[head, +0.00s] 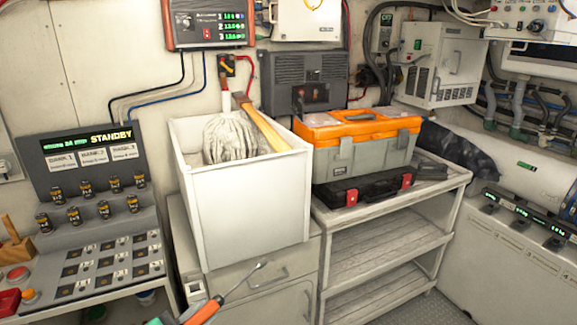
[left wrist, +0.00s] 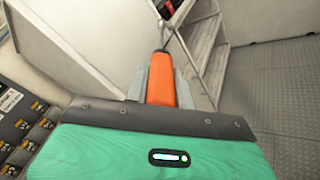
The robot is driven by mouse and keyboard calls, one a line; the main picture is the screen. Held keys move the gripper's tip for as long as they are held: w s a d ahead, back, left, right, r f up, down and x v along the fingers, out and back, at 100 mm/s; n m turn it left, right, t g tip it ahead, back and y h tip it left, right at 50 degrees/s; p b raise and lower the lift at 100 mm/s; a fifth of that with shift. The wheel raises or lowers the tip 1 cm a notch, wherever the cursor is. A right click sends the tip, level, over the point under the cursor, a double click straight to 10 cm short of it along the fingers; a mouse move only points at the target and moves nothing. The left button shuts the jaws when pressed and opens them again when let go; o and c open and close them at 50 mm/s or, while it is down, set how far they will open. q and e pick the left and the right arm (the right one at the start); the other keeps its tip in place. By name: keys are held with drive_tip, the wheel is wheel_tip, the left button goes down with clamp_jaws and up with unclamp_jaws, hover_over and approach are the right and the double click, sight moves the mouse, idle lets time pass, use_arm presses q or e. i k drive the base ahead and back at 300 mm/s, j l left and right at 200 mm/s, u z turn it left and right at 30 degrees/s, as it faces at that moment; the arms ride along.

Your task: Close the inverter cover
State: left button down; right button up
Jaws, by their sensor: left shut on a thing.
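My left gripper (head: 184,319) is at the bottom edge of the head view, in front of the white cabinet. It is shut on the orange handle of a screwdriver (head: 207,309), whose metal shaft points up and right. In the left wrist view the gripper (left wrist: 160,85) has grey fingers on both sides of the orange handle (left wrist: 161,82). No part is clearly marked as the inverter cover. A white vented box (head: 438,63) with a front handle hangs on the wall at right, and a dark grey finned unit (head: 304,80) is at the centre back. My right gripper is not in view.
An orange-lidded toolbox (head: 358,150) and a black case (head: 366,189) sit on the shelf rack (head: 385,240). A battery and switch console (head: 95,215) is at left.

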sight(298, 107)
drive_tip(key=k+j, duration=0.15)
drive_tip(key=j, duration=0.15)
drive_tip(key=i+l, duration=0.15)
drive_tip(key=l, duration=0.2)
drive_tip(key=i+l, duration=0.15)
drive_tip(key=l, duration=0.2)
drive_tip(key=i+l+u, duration=0.1)
drive_tip(key=l+u, duration=0.2)
drive_tip(key=u, duration=0.15)
drive_tip(key=i+l+u, duration=0.1)
drive_tip(key=l+u, duration=0.35)
drive_tip(key=j, duration=0.15)
